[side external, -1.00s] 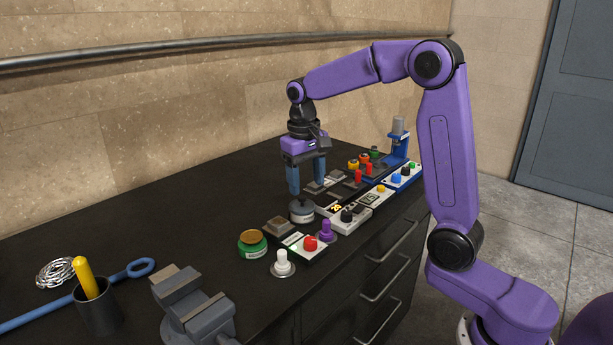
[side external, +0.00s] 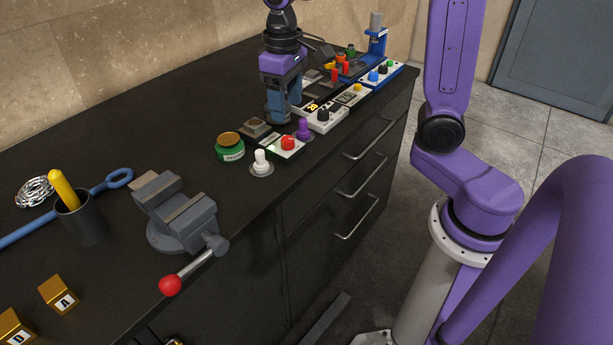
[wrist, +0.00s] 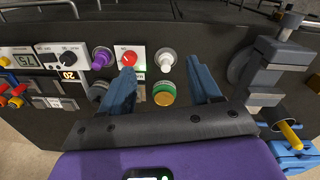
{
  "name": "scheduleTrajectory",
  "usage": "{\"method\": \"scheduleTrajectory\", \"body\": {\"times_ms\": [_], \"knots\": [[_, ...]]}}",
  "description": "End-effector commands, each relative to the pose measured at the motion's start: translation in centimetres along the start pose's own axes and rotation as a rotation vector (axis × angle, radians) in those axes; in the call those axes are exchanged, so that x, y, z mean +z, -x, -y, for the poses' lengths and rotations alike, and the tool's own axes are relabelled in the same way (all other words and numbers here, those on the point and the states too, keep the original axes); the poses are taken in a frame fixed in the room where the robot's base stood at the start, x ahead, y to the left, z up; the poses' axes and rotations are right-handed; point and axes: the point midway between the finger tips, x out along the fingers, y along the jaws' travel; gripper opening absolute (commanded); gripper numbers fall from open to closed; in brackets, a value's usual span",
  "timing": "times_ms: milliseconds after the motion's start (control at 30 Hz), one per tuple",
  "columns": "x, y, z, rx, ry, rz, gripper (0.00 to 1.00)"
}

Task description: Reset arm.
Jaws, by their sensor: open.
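My gripper (side external: 284,108) points down over the back half of the dark bench in the side external view, its blue fingers apart. It is open, and I see nothing held in it. In the wrist view, my gripper (wrist: 162,88) spreads its two blue fingers on either side of a green jar with a brown top (wrist: 163,94). The red button (wrist: 129,58) and the white knob (wrist: 166,59) lie beyond the fingertips. A dark grey round piece (wrist: 98,91) is just left of the left finger; I cannot tell whether they touch.
A grey vise (side external: 185,222) with a red-ended handle stands near the bench front. A dark cup (side external: 82,222) with a yellow-handled tool, a blue wrench (side external: 92,192) and gold blocks (side external: 58,294) lie left. Control panels and a blue stand (side external: 376,42) fill the far end.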

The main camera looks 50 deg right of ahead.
Motion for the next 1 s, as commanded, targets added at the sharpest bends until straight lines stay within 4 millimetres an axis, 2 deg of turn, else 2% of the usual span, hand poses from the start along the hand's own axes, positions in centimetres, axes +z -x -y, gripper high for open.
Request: {"method": "scheduleTrajectory", "body": {"times_ms": [200,500,800,1000], "knots": [[4.8,-0.7,2.9,-0.011,0.213,-0.01,0.62],[12.1,-1.9,5.3,-0.029,0.5,-0.024,0.62],[19.5,-3.5,5.9,-0.044,0.771,-0.034,0.62],[22.3,-4.2,5.7,-0.05,0.873,-0.037,0.62]]}}
